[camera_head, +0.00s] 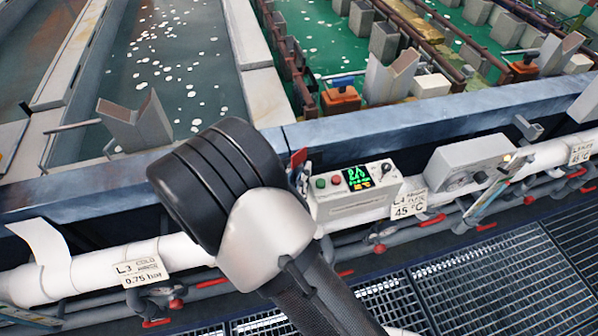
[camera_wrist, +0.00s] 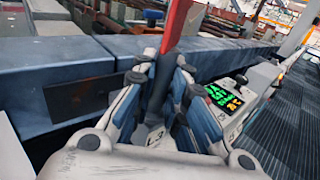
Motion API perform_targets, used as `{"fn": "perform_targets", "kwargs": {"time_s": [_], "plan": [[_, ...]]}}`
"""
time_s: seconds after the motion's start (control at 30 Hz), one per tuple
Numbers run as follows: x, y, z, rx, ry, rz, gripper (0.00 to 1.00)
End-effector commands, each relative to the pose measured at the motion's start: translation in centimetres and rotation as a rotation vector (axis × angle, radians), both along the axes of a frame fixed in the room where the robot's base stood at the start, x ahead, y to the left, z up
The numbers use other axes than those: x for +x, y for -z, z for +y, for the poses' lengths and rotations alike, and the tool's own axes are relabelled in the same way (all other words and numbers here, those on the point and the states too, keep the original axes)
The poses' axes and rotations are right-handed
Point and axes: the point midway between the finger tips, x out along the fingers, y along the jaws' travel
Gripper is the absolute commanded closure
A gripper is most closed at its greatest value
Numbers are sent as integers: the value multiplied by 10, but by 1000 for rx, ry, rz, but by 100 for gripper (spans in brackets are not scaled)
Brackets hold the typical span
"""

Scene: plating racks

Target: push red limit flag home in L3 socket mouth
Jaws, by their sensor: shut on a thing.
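The red limit flag (camera_wrist: 178,22) stands upright between the fingers of my gripper (camera_wrist: 165,68) in the wrist view. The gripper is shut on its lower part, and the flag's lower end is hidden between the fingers. In the head view a small red piece of the flag (camera_head: 299,157) shows just right of my black wrist joint, close to the tank rim, with the gripper mostly hidden behind my arm. An L3 label (camera_head: 140,272) hangs on the white pipe at lower left. I cannot make out the L3 socket mouth, or whether the flag touches it.
A control box (camera_head: 350,190) with a green display stands right of the gripper. It is close beside the fingers in the wrist view (camera_wrist: 235,105). The blue-grey tank rim (camera_head: 440,113) runs behind. Pipes with red valve handles (camera_head: 432,220) run below it, above floor grating (camera_head: 480,275).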

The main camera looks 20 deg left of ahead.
Motion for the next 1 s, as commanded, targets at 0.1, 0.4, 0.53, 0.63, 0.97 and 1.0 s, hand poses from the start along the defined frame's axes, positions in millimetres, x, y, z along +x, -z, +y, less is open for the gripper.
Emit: {"fn": "perform_targets", "kwargs": {"time_s": [0.1,0.4,0.53,0.63,0.97,1.0], "plan": [[0,2,0,1,0,-1,85],[0,1,0,0,0,-1,65],[0,1,0,0,0,0,64],[0,1,0,0,0,0,64],[-27,2,6,-2,-6,1,64],[-36,1,8,-2,-6,1,64]]}}
